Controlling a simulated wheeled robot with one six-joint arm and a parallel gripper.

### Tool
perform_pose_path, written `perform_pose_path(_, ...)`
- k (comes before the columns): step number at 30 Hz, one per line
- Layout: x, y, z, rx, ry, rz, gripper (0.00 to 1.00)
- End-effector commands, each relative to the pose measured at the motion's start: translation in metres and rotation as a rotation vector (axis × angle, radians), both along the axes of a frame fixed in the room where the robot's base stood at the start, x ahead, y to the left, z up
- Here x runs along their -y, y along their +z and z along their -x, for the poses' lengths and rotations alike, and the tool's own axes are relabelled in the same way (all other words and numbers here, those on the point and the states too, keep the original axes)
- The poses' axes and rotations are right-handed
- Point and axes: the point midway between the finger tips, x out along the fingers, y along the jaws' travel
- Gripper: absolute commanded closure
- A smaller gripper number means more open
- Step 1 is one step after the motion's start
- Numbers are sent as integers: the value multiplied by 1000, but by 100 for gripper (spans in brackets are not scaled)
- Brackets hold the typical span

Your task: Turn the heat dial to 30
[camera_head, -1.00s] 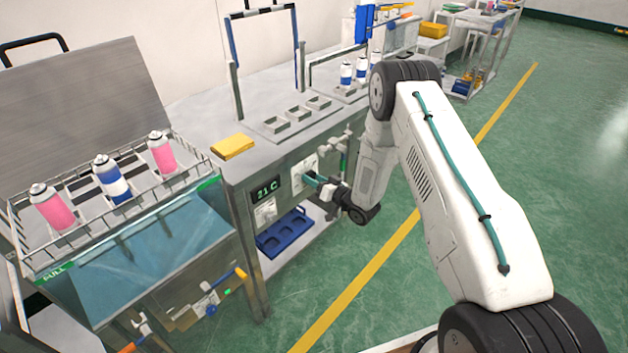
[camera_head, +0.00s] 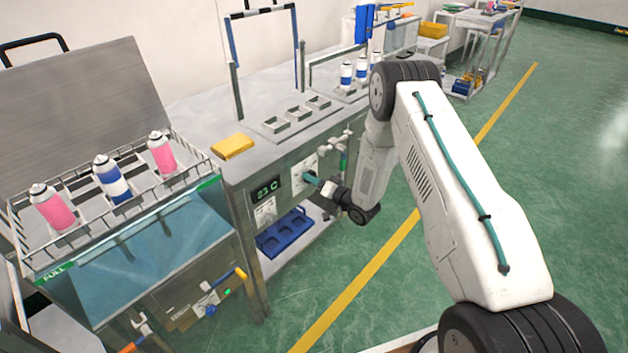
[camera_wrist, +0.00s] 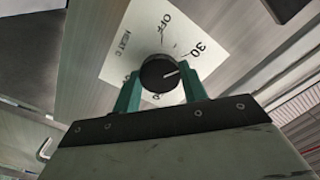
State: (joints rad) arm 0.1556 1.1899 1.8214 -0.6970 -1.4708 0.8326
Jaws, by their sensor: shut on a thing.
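The heat dial (camera_wrist: 160,73) is a round black knob with a white pointer line, on a white plate (camera_wrist: 135,35) marked OFF, 30 and HEAT C. The pointer aims to the right in the wrist view, below the 30 mark. My gripper (camera_wrist: 160,88) has its two green fingers shut on the knob, one on each side. In the head view my gripper (camera_head: 312,179) is at the plate on the bench front and hides most of the dial. A black display (camera_head: 267,189) left of it reads 23 C.
A water bath (camera_head: 150,250) with a wire rack holding pink and blue-white cans stands at the left. A blue tray (camera_head: 284,236) sits on the shelf below the dial. A yellow block (camera_head: 233,146) lies on the bench top. The green floor at the right is clear.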

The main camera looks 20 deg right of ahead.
Motion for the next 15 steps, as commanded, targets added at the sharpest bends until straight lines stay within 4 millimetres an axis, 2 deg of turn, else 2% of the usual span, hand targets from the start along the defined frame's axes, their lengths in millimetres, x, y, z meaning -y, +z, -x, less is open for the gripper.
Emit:
perform_pose_path(2, 0, 0, 0, -1, -1, 0, 80)
perform_pose_path(3, 0, 0, 0, -1, -1, 0, 49)
perform_pose_path(5, 0, 0, 0, -1, -1, 0, 36)
perform_pose_path(15, 3, 0, 4, 0, -1, 0, 36)
